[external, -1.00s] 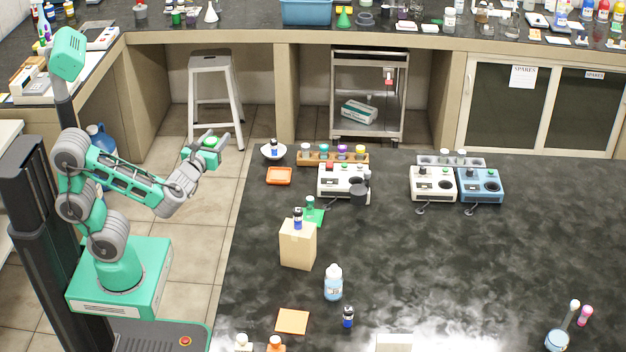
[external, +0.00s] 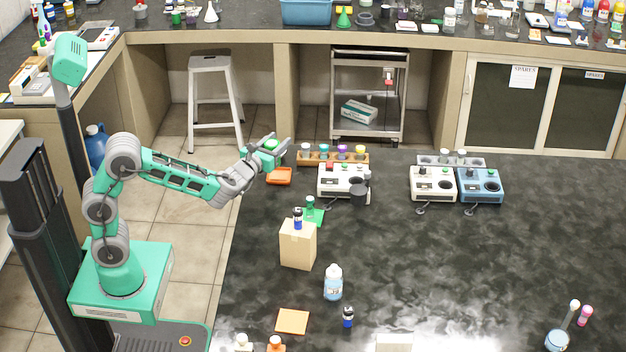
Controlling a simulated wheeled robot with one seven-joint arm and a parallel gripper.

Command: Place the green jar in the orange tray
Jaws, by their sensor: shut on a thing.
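My gripper (external: 276,148) is shut on the green jar (external: 269,145), which shows as a small green shape between the fingers. It is held in the air over the back left corner of the dark bench. The orange tray (external: 286,176) is a small shallow square tray on the bench, just below the gripper in the picture. My gripper partly covers its left side. The tray looks empty where it shows. The exact height of the jar above the bench is hard to tell.
A wooden rack (external: 333,158) with several capped vials stands right of the gripper. A white device (external: 342,181) is right of the tray. An orange square (external: 292,321) lies at the front.

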